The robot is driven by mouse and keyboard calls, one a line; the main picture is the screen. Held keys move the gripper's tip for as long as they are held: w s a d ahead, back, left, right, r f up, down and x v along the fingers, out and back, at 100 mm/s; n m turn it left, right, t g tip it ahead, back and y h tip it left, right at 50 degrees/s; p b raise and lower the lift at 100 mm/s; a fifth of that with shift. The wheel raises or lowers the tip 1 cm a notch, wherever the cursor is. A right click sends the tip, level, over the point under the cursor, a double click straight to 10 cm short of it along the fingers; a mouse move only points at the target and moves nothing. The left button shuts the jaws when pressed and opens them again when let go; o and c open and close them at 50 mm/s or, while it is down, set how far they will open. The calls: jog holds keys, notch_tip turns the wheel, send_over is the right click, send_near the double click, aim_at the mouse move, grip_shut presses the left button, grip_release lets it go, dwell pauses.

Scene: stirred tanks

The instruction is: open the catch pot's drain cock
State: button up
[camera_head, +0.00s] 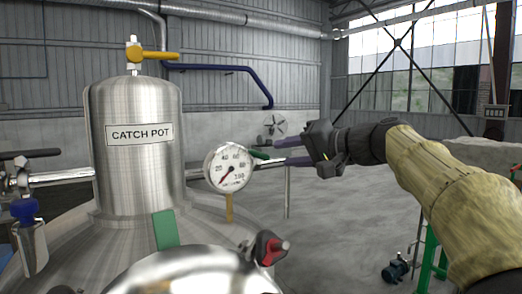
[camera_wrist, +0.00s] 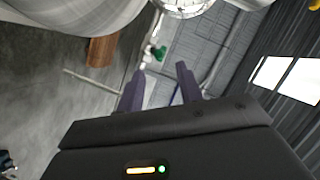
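The catch pot (camera_head: 137,170) is a steel cylinder with a "CATCH POT" label at the left of the head view. A small green handle (camera_head: 259,154) shows on a pipe to its right, just past the gauge; I take it as the drain cock, though it bears no readable label. It also shows in the wrist view (camera_wrist: 158,52), beyond the fingertips and between them in the picture. My gripper (camera_head: 279,153) is open and empty, with its purple fingers pointing left toward the green handle. In the wrist view the fingers (camera_wrist: 160,71) are spread apart; contact with the handle is not visible.
A pressure gauge (camera_head: 229,168) stands close left of the green handle. A yellow-handled valve (camera_head: 150,55) tops the pot. A red-handled fitting (camera_head: 269,248) and a blue knob (camera_head: 25,211) sit lower on the vessel. Open floor (camera_head: 330,225) lies below my arm.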

aim_at(261, 156)
jog(key=p+x, duration=0.3)
jog(key=x, duration=0.5)
jog(key=shift+w+a+f, duration=0.1)
jog(key=shift+w+a, duration=0.05)
jog(key=shift+a, duration=0.05)
grip_shut()
